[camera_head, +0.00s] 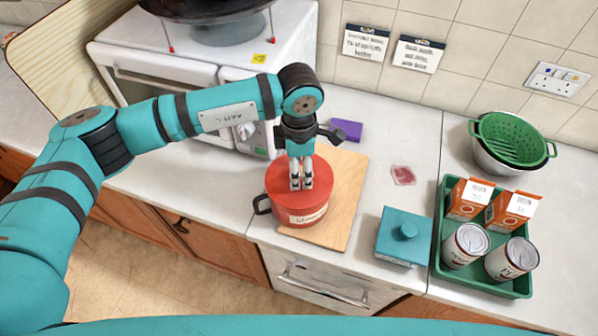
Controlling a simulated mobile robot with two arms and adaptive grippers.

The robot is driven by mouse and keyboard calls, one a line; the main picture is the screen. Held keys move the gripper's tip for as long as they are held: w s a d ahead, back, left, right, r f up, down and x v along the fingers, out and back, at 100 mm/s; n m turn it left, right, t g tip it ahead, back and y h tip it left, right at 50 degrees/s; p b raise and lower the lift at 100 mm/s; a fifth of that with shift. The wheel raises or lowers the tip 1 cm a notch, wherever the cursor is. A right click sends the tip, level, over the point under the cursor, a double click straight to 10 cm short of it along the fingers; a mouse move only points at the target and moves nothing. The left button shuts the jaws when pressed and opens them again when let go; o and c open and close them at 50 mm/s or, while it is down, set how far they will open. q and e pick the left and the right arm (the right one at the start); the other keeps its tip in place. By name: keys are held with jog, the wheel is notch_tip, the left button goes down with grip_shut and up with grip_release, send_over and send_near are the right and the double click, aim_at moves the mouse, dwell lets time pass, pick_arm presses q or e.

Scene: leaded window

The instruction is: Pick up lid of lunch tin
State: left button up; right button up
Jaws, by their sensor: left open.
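A red round tin (300,212) with a pale label and a black side handle stands on a wooden board. Its flat red top (328,178) looks like its lid; I cannot read the label to be sure this is the lunch tin. My left gripper (301,186) points down over the middle of the red top, with its fingers open. It hides the centre of the top, so I cannot tell whether a knob is between the fingers or whether they touch it. My right gripper is not in view.
A teal square box (402,248) with a knobbed lid stands right of the wooden board (345,195). A green tray (437,240) holds cans and orange cartons. A green colander (510,140) sits at the back right. A purple block (347,129) lies behind the board. A white stove (200,50) stands at the left.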

pick_arm(q)
grip_shut()
dwell(0.3)
